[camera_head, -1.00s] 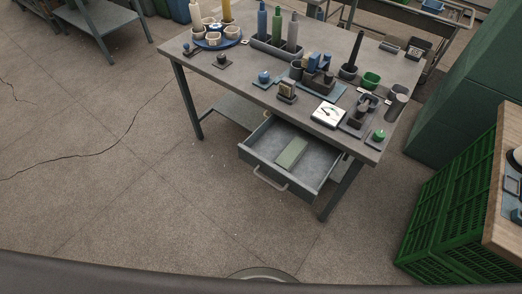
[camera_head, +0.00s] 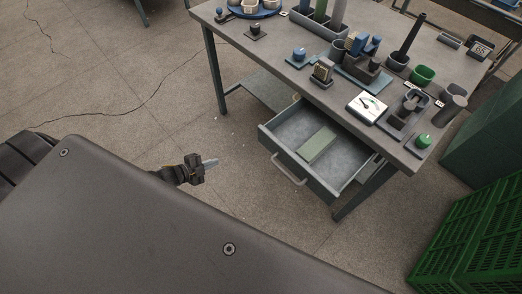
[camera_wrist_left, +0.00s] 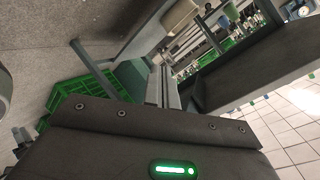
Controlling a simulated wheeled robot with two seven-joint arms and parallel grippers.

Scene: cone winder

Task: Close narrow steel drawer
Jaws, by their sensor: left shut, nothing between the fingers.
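The narrow steel drawer (camera_head: 343,181) hangs under the worktable's front edge and is pulled well out. It has a grey bar handle (camera_head: 288,169) on its front. A flat green block (camera_head: 317,144) lies inside it. My left gripper (camera_head: 211,163) is to the left of the drawer, apart from the handle, with its fingers shut and empty, pointing right. In the left wrist view the shut fingers (camera_wrist_left: 162,88) show at the middle, with nothing held. My right gripper is not in view.
The worktable (camera_head: 283,75) carries a white gauge (camera_head: 367,106), a green knob (camera_head: 423,141) and several bobbins and holders. Green crates (camera_head: 470,240) stand at lower right. Open floor lies left of the drawer. My own dark body fills the lower left.

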